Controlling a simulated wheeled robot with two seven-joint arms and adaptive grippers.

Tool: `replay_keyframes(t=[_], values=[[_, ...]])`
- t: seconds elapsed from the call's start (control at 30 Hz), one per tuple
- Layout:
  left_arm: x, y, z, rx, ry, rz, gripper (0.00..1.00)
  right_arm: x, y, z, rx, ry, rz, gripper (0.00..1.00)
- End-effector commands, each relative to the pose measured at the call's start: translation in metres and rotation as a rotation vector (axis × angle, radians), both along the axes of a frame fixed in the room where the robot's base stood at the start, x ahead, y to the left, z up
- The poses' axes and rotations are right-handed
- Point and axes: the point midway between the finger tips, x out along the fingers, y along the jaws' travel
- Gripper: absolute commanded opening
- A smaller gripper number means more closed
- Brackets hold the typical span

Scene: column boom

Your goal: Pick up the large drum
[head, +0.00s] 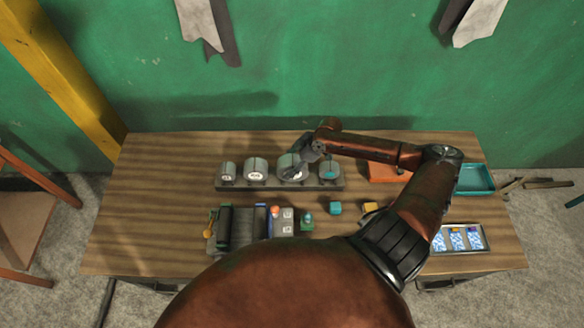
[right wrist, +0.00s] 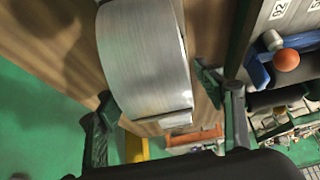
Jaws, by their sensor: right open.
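The large drum (head: 285,162), a pale metal cylinder, sits third from the left in a dark rack (head: 270,187) on the table. My right gripper (head: 297,168) is over it and partly covers it in the head view. In the right wrist view the drum's brushed curved side (right wrist: 147,65) shows up close between the two spread dark fingers of the right gripper (right wrist: 155,90). The gripper is open; I cannot tell whether a finger touches the drum. My left gripper is not in view.
Smaller drums (head: 256,168) stand to its left in the rack, and another drum (head: 330,172) to its right. A machine with dark rollers (head: 243,228) stands in front. An orange tray (head: 383,174), a teal tray (head: 476,180) and a card tray (head: 460,239) lie right.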

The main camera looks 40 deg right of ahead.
Motion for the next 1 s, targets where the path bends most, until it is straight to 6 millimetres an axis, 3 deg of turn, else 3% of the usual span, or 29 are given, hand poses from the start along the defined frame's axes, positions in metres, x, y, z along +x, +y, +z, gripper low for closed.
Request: replay_keyframes(t=[0.2, 0.47, 1.0], values=[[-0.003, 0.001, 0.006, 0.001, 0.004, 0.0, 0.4, 0.009, 0.009, -0.02, 0.0, 0.0, 0.001, 0.62], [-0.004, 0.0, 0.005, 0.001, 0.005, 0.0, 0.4, 0.009, 0.01, -0.022, -0.002, -0.001, 0.002, 0.62], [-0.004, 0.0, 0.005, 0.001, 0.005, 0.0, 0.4, 0.009, 0.01, -0.022, -0.002, -0.001, 0.001, 0.24]])
